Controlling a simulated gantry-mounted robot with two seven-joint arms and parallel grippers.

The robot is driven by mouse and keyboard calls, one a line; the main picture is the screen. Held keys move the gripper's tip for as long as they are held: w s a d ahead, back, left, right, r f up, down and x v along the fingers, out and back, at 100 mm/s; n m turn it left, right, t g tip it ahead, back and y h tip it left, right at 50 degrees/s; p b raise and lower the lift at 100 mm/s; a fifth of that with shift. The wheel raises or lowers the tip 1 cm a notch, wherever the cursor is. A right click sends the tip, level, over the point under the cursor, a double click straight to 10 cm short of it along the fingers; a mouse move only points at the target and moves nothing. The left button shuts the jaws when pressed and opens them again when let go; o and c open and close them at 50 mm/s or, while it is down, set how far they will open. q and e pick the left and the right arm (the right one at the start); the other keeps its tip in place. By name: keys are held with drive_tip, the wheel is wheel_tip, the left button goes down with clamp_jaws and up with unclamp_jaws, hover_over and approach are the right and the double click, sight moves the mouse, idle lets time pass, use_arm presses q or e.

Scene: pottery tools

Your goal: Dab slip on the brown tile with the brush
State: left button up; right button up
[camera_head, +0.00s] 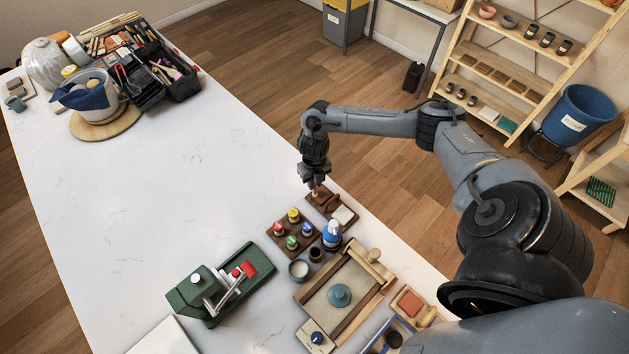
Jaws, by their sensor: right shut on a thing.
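My right gripper (315,183) points down over the back end of a small brown wooden tray (343,226). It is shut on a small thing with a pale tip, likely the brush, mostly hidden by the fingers. A pale block lies at the tray's front end. A reddish-brown tile (409,302) lies on a pale wooden holder near the front right edge. A small round cup with pale contents (299,269), possibly the slip, stands left of a small dark brown pot (316,254). My left gripper is not in view.
A wooden rack with several coloured-top jars (280,228) and a blue and white bottle (332,234) stand close in front of the gripper. A wooden-framed board (310,296) and a green press (183,298) stand nearer. The middle of the white table (180,190) is clear.

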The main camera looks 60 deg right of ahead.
drive_tip(key=shift+f, duration=0.1)
idle(0.3)
drive_tip(key=shift+r+p, duration=0.5)
drive_tip(key=shift+r, duration=0.05)
wheel_tip(320, 180, up, 6)
drive_tip(key=p, duration=0.5)
